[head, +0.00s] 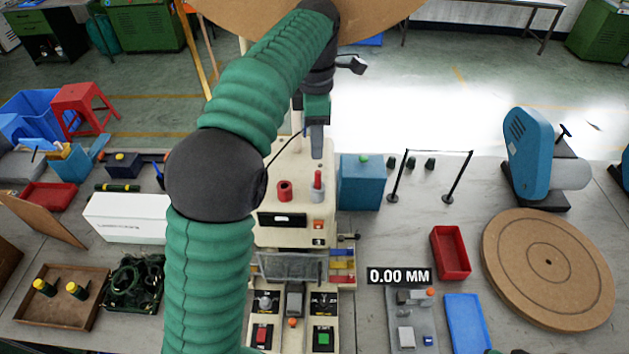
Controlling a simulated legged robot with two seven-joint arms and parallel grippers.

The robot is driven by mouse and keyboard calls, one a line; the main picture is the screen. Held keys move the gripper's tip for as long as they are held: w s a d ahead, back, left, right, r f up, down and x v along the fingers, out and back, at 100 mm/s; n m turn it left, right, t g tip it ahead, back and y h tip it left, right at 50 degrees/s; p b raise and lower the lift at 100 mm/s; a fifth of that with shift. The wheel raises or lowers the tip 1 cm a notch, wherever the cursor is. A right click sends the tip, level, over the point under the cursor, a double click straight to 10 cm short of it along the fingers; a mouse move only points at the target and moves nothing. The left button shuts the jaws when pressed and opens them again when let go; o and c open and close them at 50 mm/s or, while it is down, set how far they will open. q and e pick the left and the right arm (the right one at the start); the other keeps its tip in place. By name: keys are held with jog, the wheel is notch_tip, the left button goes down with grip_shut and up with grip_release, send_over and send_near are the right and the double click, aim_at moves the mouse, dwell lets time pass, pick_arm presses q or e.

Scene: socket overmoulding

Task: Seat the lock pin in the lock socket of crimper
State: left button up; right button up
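The crimper is the cream machine (265,235) at the middle of the bench, partly hidden behind my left arm. On its top stands a short red cylinder with a dark opening (284,191), which looks like the lock socket. To its right a thin red pin (318,180) stands upright in a pale holder and looks like the lock pin. My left gripper (316,142) points down, a little above the red pin in the picture. Its grey fingers show edge-on, so their gap is hidden. No contact with the pin shows. My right gripper is out of view.
A blue box (361,182) with a green button stands right of the crimper. Two black posts (394,197) with a cord stand farther right. A red tray (450,253) and a round wooden disc (548,268) lie at right. A display (398,276) reads 0.00 MM.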

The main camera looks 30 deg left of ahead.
aim_at(318, 171)
pick_arm(q)
jog(key=shift+n, duration=0.8)
jog(key=f, duration=0.1)
jog(key=d+f, duration=0.1)
jog(key=f+p, duration=0.1)
jog(key=f, duration=0.1)
jog(key=shift+s+d+f, duration=0.1)
jog(key=shift+s+d, duration=0.15)
jog(key=f+p, duration=0.1)
jog(key=f, duration=0.1)
jog(key=a+f+p, duration=0.1)
jog(key=f, duration=0.2)
jog(key=shift+s+a+f+p, duration=0.1)
jog(key=shift+p, duration=0.25)
jog(key=shift+f, duration=0.35)
jog(key=shift+d, duration=0.5)
jog(key=c, duration=0.4)
grip_shut()
jog(key=shift+a, duration=0.1)
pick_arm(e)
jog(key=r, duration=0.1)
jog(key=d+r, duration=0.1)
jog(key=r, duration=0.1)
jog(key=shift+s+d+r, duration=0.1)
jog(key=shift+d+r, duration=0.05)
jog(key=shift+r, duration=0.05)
